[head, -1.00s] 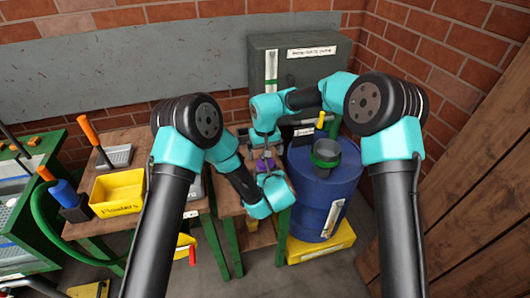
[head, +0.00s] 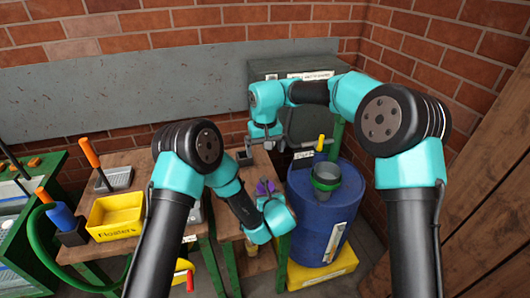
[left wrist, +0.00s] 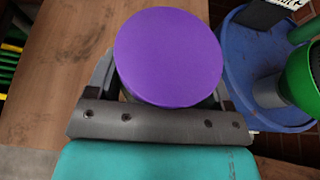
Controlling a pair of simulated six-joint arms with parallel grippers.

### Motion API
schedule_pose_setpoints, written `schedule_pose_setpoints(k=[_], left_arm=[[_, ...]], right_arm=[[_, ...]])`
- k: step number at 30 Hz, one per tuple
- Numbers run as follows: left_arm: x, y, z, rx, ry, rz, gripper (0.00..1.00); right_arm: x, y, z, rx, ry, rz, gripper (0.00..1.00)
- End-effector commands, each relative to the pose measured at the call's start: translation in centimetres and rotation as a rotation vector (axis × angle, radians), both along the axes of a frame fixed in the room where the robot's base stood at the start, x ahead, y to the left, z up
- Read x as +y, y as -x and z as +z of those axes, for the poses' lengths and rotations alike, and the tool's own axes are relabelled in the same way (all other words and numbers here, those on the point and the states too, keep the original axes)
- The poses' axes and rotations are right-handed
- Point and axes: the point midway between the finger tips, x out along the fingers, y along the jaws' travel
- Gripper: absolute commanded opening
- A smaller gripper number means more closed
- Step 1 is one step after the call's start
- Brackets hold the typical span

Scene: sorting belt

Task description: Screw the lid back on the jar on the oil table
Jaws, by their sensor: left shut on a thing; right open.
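The purple lid (left wrist: 168,57) lies flat over the top of the jar in the left wrist view and hides most of it. Only a thin greyish strip of the jar shows below the lid's rim. The lid is a small purple patch in the head view (head: 265,187). My left gripper (head: 263,192) is shut around the jar just under the lid, with one finger on each side. Whether the lid's thread is tight cannot be seen. My right gripper (head: 266,143) is open and empty, behind and above the jar, apart from the lid.
A blue drum (head: 317,225) with a green-rimmed funnel (head: 326,177) stands close to the right of the small wooden table. A yellow bin (head: 116,216) is on the bench at left. A grey cabinet (head: 300,70) stands behind. Bare tabletop shows left of the jar.

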Motion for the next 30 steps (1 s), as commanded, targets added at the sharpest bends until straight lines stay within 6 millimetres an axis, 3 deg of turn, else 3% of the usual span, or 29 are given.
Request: schedule_pose_setpoints(k=[3,4,9,12,22,30], left_arm=[[0.0,0.0,0.0,-0.001,0.0,0.0,0.08],[0.0,0.0,0.0,-0.001,0.0,0.0,0.76],[0.0,0.0,0.0,-0.001,0.0,0.0,0.92],[0.0,0.0,0.0,0.0,0.0,0.0,1.0],[-0.1,0.4,0.2,0.0,0.0,-0.001,1.0],[-1.1,3.4,1.5,-0.001,-0.001,-0.004,1.0]], right_arm=[[0.0,0.0,0.0,0.0,0.0,0.0,1.0],[0.0,0.0,0.0,0.0,0.0,0.0,1.0],[0.0,0.0,0.0,0.0,0.0,0.0,1.0],[0.0,0.0,0.0,0.0,0.0,0.0,1.0],[0.0,0.0,0.0,0.0,0.0,0.0,1.0],[0.0,0.0,0.0,0.0,0.0,0.0,1.0]])
